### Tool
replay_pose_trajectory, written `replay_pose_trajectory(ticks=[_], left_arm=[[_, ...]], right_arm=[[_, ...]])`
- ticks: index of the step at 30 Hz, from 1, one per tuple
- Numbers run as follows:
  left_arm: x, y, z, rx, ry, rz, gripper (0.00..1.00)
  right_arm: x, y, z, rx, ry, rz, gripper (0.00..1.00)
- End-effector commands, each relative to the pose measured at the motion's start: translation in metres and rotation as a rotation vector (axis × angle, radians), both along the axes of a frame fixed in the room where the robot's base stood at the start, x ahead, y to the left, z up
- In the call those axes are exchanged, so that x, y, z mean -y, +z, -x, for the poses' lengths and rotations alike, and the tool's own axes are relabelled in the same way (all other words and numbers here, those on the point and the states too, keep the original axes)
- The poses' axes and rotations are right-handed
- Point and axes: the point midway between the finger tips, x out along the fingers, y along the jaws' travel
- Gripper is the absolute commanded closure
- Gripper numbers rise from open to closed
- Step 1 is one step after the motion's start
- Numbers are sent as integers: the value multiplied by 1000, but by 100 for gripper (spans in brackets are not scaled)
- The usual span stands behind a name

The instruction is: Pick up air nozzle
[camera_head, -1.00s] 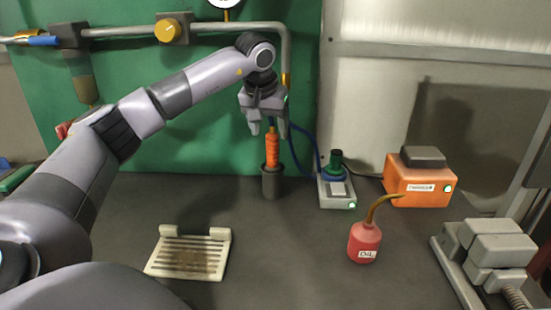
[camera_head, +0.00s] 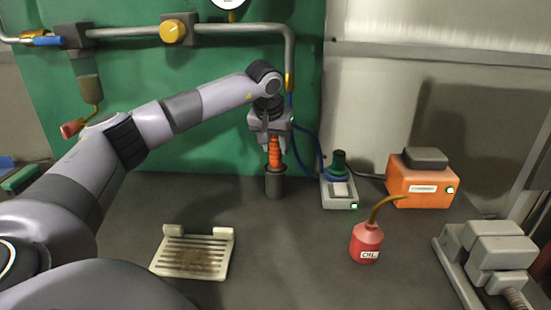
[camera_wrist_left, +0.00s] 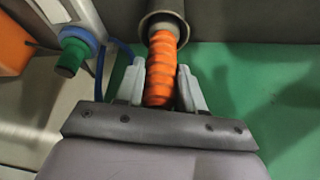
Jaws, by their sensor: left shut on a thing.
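The air nozzle, which I take to be the orange ribbed piece (camera_head: 275,158), stands upright with its lower end in a dark grey cylindrical holder (camera_head: 275,186). My left gripper (camera_head: 274,148) comes down from above and is shut on its upper part. In the left wrist view the orange ribbed body (camera_wrist_left: 161,58) lies between the two light grey fingers, and its far end goes into the holder's round mouth (camera_wrist_left: 165,20). The lower end is hidden in the holder. My right gripper is not in view.
A blue hose (camera_head: 304,163) hangs just right of the gripper. Right of the holder are a small box with a green knob (camera_head: 339,190), an orange box (camera_head: 421,187) and a red oil can (camera_head: 366,243). A slotted tray (camera_head: 190,258) lies front left. A pipe (camera_head: 245,28) runs above.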

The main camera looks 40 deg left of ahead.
Motion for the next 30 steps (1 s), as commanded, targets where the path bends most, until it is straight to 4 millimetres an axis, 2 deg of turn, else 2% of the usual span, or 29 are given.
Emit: replay_pose_trajectory(ticks=[7, 11, 17, 25, 30], left_arm=[[0, 6, -1, 3, -1, 1, 99], [1, 18, -1, 6, 0, 1, 99], [1, 56, -1, 7, 0, 1, 99], [1, 125, -1, 7, -1, 2, 99], [9, 119, 19, 2, -2, -1, 99]], right_arm=[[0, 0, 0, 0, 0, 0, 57], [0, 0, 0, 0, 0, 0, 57], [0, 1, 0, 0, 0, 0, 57], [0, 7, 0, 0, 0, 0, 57], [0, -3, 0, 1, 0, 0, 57]])
